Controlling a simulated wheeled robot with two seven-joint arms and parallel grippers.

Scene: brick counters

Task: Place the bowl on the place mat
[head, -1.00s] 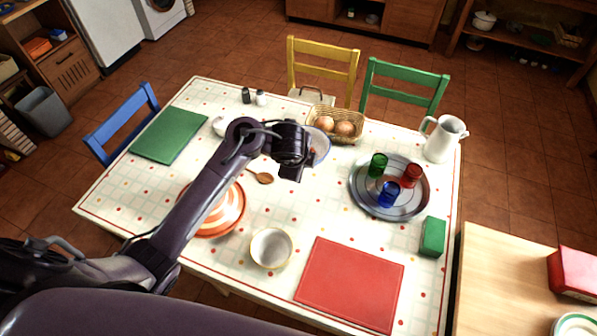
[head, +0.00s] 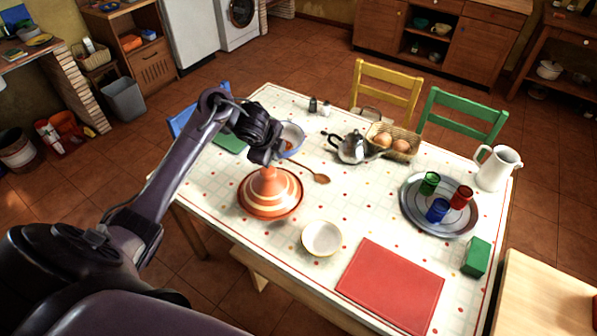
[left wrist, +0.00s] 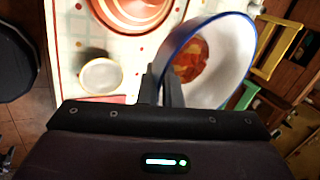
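The bowl (head: 293,138) is white with a blue rim and a reddish-orange pattern or content inside. My left gripper (head: 274,155) is shut on its rim, and the bowl is tilted and appears held above the table. In the left wrist view the bowl (left wrist: 235,50) fills the upper right, beside the fingers (left wrist: 163,85). A green place mat (head: 231,144) lies at the table's left end, partly hidden by my arm. A red place mat (head: 390,285) lies bare at the near side. My right gripper is not in view.
An orange-striped tagine (head: 270,192) stands just below the gripper. A small white bowl (head: 321,238), wooden spoon (head: 312,175), silver teapot (head: 352,147), egg basket (head: 395,142), tray of cups (head: 439,221) and white pitcher (head: 497,168) are also on the table.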

